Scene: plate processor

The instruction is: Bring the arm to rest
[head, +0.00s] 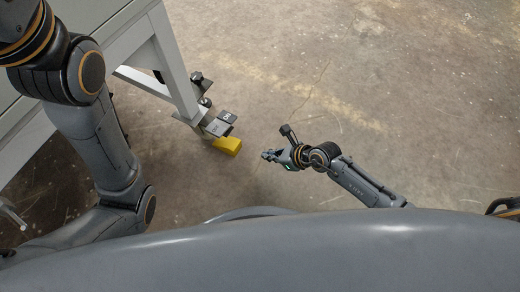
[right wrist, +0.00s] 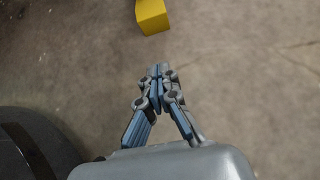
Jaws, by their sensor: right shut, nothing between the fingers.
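My right gripper (head: 268,155) hangs low over the bare floor in the head view, right of the yellow block-like part at the foot of the grey frame. In the right wrist view its fingers (right wrist: 158,72) are shut against each other with nothing between them. My right arm reaches in from the lower right of the head view. My left arm shows along the left side of the head view, but its gripper is out of the picture.
The yellow part (head: 228,146) sits at the grey frame's leg (head: 176,70); it also shows above the fingertips in the right wrist view (right wrist: 152,15), apart from them. The concrete floor (head: 380,90) is clear to the right.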

